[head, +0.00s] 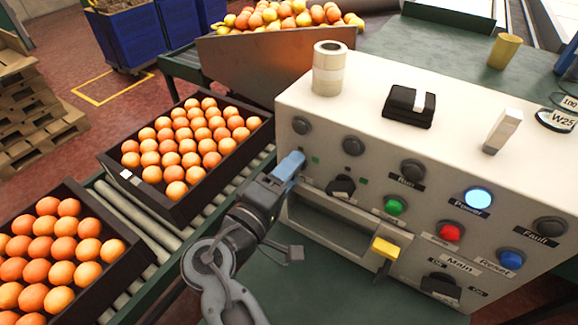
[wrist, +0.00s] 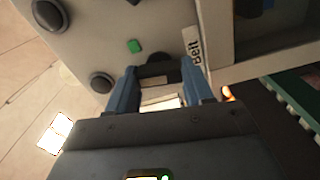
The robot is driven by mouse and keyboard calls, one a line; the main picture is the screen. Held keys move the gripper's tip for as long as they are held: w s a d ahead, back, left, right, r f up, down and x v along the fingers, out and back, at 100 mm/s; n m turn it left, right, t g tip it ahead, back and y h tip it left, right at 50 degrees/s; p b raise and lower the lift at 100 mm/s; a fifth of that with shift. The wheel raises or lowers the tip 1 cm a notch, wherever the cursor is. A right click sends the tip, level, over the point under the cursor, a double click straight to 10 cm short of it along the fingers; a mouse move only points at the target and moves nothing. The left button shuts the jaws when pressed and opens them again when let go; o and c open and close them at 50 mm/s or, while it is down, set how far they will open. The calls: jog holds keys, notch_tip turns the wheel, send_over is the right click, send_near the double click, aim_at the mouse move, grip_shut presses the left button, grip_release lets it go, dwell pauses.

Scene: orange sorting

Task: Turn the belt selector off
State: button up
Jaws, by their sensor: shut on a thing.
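The belt selector (wrist: 158,68) is a dark knob on the pale control panel, beside the white label "Belt" (wrist: 192,47) in the wrist view. My gripper (wrist: 160,82) has its two blue fingers on either side of this knob and is shut on it. In the head view my gripper (head: 291,164) is at the left end of the panel front (head: 292,100), below a dark round lamp. There it hides the belt selector, so its exact turn cannot be read.
Another black selector (head: 341,187) stands just right of my gripper. Green (head: 396,205), red (head: 450,232) and blue (head: 511,260) buttons and the Main selector (head: 440,287) are further right. A yellow-tagged part (head: 385,248) sticks out. Orange crates (head: 113,160) stand on rollers at left.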

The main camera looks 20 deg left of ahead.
jog(key=shift+n+p, duration=0.4)
jog(key=shift+n, duration=0.4)
jog(key=shift+f, duration=0.1)
jog(key=o, duration=1)
jog(key=shift+o, duration=0.2)
jog(key=s+a, duration=0.1)
jog(key=s, duration=0.6)
jog(key=shift+s+b, duration=0.35)
jog(key=shift+s, duration=0.05)
